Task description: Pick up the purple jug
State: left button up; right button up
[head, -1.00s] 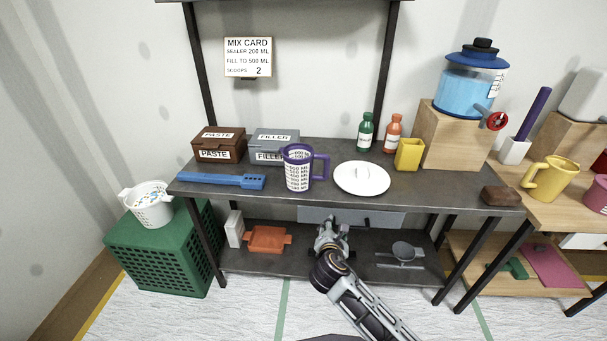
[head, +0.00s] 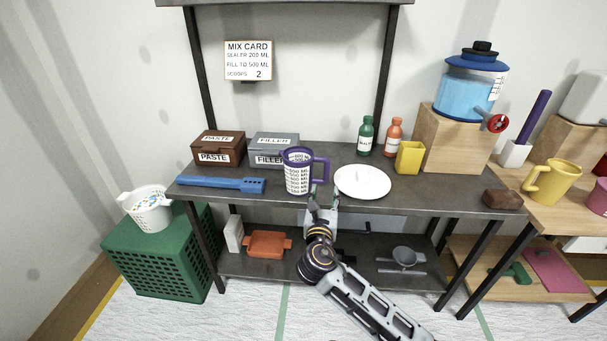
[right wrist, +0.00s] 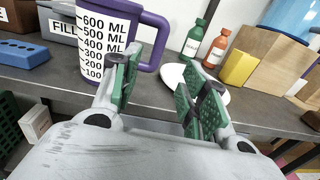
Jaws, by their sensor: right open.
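The purple jug (head: 298,172) stands upright on the dark workbench, its white front marked with ML lines and its purple handle on the right. It also shows in the right wrist view (right wrist: 103,45), just beyond the left finger. My right gripper (head: 323,195) is open at the bench's front edge, below and slightly right of the jug. In the right wrist view its two green-padded fingers (right wrist: 158,92) are apart with nothing between them; the handle shows just past the left finger. I cannot tell whether that finger touches the jug. My left gripper is not in view.
On the bench (head: 420,192), a white plate (head: 362,182) lies right of the jug and a blue tool (head: 220,184) left of it. Paste (head: 218,147) and filler (head: 273,149) boxes stand behind. Bottles and a yellow container (head: 409,157) are further right. A lower shelf lies beneath.

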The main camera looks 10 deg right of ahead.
aim_at(327, 173)
jog(key=b+x, duration=0.1)
jog(key=x, duration=0.6)
jog(key=shift+x, duration=0.75)
jog(key=shift+w, duration=0.1)
jog(key=shift+w+d, duration=0.15)
jog(key=shift+w, duration=0.25)
jog(key=shift+b+x, duration=0.55)
jog(key=shift+x, duration=1.6)
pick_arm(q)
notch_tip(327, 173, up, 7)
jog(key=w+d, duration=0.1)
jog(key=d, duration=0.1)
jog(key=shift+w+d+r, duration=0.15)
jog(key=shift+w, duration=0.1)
pick_arm(e)
jog(key=shift+f, duration=0.15)
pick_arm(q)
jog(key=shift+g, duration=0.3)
pick_arm(e)
jog(key=shift+c, duration=0.3)
